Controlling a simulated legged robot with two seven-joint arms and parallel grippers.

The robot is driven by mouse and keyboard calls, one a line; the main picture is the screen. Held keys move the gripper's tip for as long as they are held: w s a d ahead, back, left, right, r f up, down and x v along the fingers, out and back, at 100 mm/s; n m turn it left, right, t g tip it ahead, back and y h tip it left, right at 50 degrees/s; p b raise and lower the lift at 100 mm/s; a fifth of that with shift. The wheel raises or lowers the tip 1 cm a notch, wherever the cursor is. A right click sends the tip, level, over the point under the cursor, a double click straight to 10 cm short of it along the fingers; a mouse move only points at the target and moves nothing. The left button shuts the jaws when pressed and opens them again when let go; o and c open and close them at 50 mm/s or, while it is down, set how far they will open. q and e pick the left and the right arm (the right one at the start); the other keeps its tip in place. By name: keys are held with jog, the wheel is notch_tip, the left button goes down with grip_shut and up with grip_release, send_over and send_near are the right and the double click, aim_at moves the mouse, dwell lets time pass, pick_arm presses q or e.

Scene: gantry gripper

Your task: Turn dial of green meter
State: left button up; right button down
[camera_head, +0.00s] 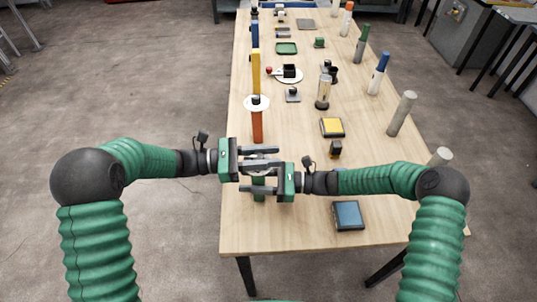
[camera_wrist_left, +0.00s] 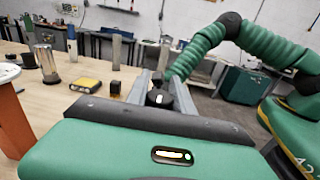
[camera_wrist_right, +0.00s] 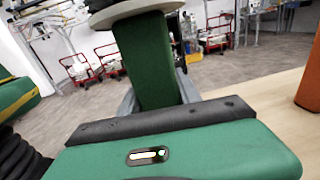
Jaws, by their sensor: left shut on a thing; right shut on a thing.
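The green meter is an upright green post (camera_head: 258,181) near the table's left edge, with a pale disc on top; the grippers partly hide it in the head view. In the right wrist view the green post (camera_wrist_right: 148,60) stands between the fingers, below the pale disc (camera_wrist_right: 135,10). My right gripper (camera_head: 246,180) is shut on the post. My left gripper (camera_head: 272,158) is shut on the dark dial at the top. In the left wrist view this dial (camera_wrist_left: 160,98), with a white mark, sits between the fingers.
A blue block (camera_head: 347,215), a yellow-topped block (camera_head: 332,127) and grey cylinders (camera_head: 402,113) stand to the right. The table's (camera_head: 270,235) front part is mostly clear.

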pick_arm(q)
grip_shut()
jog(key=shift+w+t, duration=0.1)
jog(key=shift+t, duration=0.2)
jog(key=n+t, duration=0.1)
jog(key=t, duration=0.1)
jog(key=n+t+y, duration=0.1)
jog(key=t, duration=0.1)
jog(key=w+n+t, duration=0.1)
jog(key=n, duration=0.1)
jog(key=shift+a+t+y, duration=0.2)
jog(key=shift+t+y, duration=0.1)
jog(key=shift+t, duration=0.1)
pick_arm(e)
jog(key=shift+s, duration=0.1)
pick_arm(q)
jog(key=n+t+y, duration=0.1)
jog(key=n+t, duration=0.1)
jog(key=n+t+y, duration=0.2)
jog(key=t, duration=0.1)
jog(key=shift+w+a+r, duration=0.1)
jog(key=shift+w+a, duration=0.05)
jog(key=shift+w, duration=0.25)
jog(key=shift+w+a+n+t+y, duration=0.1)
jog(key=shift+a+n+t+y, duration=0.05)
jog(key=shift+n+t+y, duration=0.45)
jog(key=o, duration=0.9)
grip_release()
jog(key=shift+o, duration=0.2)
